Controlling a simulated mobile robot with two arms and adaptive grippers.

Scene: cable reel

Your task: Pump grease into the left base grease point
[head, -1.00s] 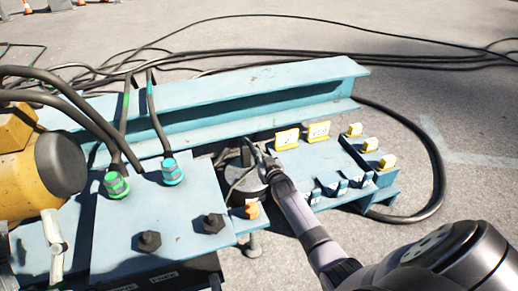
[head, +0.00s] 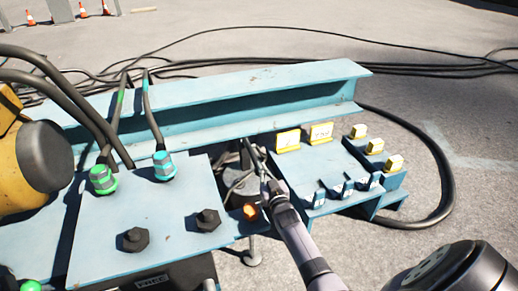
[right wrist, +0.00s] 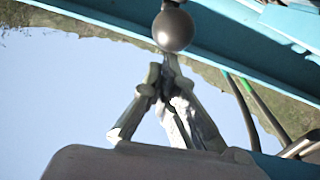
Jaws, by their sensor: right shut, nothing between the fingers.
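My right gripper (head: 254,160) reaches in from the lower right in the head view, over a dark round canister (head: 243,186) beside the blue plate. Its fingers are together and empty. In the right wrist view the shut fingers (right wrist: 168,72) point up at a dark ball knob (right wrist: 173,30). They overlap its lower edge in the picture; I cannot tell whether they touch it. The canister is partly hidden by the gripper. I cannot identify the left base grease point with certainty. My left gripper is out of view.
A long blue beam (head: 205,95) runs behind the canister. A blue block with yellow tags (head: 322,132) stands to the right. The blue plate (head: 150,215) at left carries dark bolts and green and teal cable fittings. Black cables lie behind on the ground.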

